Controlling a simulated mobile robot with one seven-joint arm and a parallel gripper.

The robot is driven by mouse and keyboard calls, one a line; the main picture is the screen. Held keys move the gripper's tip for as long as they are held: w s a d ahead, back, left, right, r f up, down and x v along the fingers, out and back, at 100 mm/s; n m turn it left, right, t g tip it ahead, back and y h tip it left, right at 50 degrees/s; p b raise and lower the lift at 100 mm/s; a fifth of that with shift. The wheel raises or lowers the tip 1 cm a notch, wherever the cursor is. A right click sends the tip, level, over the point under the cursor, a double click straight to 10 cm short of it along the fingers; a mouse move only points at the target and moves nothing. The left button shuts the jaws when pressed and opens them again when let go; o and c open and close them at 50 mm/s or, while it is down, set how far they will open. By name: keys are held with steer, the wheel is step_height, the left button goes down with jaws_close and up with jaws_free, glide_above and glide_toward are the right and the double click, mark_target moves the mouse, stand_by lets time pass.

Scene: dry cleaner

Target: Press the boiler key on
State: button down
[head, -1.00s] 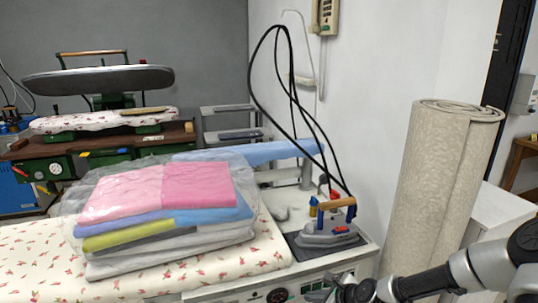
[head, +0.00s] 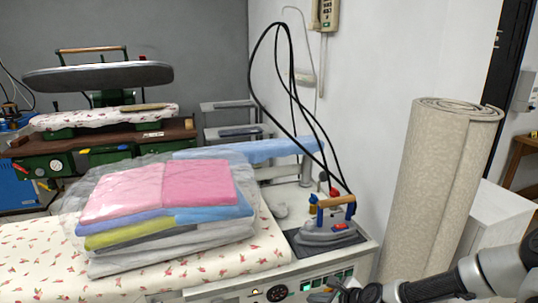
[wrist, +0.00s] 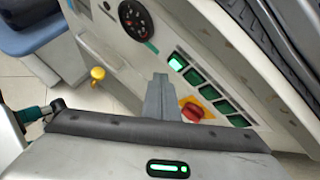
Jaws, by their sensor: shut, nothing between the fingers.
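The ironing station's front panel (head: 240,296) carries a row of dark green keys, partly visible at the bottom of the head view. In the wrist view the key at the upper left end of the row (wrist: 178,62) glows brighter green; the other keys (wrist: 209,91) are darker. No lettering is readable, so I cannot tell which is the boiler key. My gripper (wrist: 160,78) is shut and empty, its tips pointing at the panel between the gauge and the red knob. The tips appear just left of the keys; I cannot tell whether they touch anything.
A red knob on a yellow plate (wrist: 191,109) sits close below the keys. A round black gauge (wrist: 134,20) is at upper left. A steam iron (head: 330,233) rests above the panel, beside bagged folded linen (head: 165,215). A rolled carpet (head: 437,190) stands at right.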

steer(key=s, duration=0.2)
steer(key=s+d+p, duration=0.1)
steer(key=s, duration=0.1)
steer(key=shift+s+d, duration=0.2)
steer(key=shift+s, duration=0.05)
steer(key=s+d+r+n+g+h, duration=0.2)
steer(key=s+d+r+n+h, duration=0.1)
steer(key=r+n, duration=0.45)
steer(key=s+d+r+n+g+h, duration=0.2)
steer(key=s+d+r+n+h, duration=0.1)
steer(key=r+n, duration=0.5)
steer(key=s+a+r+n+t+h, duration=0.15)
steer(key=s+r, duration=0.25)
steer(key=r, duration=0.4)
steer(key=s+a+r+n, duration=0.1)
steer(key=s+r+n, duration=0.2)
steer(key=r, duration=0.5)
steer(key=s+a+r+n+y, duration=0.2)
steer(key=s+a+r+n, duration=0.3)
steer(key=s, duration=0.5)
step_height(320, 180, up, 15)
steer(key=p, duration=1.5)
steer(key=shift+w, duration=0.4)
